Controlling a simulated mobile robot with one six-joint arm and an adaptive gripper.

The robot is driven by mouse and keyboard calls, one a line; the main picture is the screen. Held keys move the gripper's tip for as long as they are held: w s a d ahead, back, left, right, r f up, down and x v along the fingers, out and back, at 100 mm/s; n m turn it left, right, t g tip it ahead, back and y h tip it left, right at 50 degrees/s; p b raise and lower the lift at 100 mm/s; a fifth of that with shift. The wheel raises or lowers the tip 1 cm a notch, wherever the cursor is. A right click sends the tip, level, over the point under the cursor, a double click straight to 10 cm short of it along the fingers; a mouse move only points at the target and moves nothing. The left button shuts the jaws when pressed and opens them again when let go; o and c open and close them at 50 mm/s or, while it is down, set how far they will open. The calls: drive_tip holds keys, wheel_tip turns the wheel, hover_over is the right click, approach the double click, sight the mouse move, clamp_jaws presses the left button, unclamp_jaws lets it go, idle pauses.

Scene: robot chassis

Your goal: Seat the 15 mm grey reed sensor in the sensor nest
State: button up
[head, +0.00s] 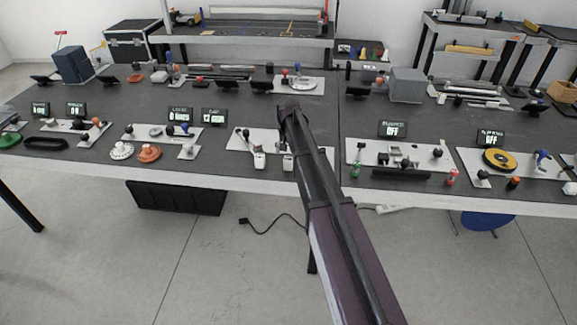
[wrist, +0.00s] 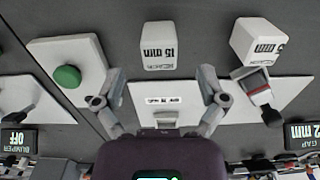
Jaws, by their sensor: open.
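The 15 mm sensor (wrist: 161,55), a pale block with a dark "15 mm" label, stands near the table's front edge in the wrist view. In the head view it is a small pale block (head: 288,163), partly hidden by my arm. My gripper (wrist: 162,82) is open and empty, its fingers apart to either side of a white board (wrist: 145,92). The block lies beyond the fingertips, roughly centred between them. A small grey fitting (wrist: 167,120) on the board, behind a printed label, looks like the sensor nest; my gripper body partly covers this area. The gripper (head: 290,110) is above the board in the head view.
A second pale block (wrist: 258,38), its label ending in "mm", stands to the right. A lever with a red band (wrist: 257,86) rises close to the right finger. A green button (wrist: 67,77) on a pale plate is at the left. Displays line the board's back.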

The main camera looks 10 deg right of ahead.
sight(288, 158)
drive_tip(key=shift+f+b, duration=1.8)
drive_tip(key=shift+f, duration=0.25)
drive_tip(key=c, duration=1.2)
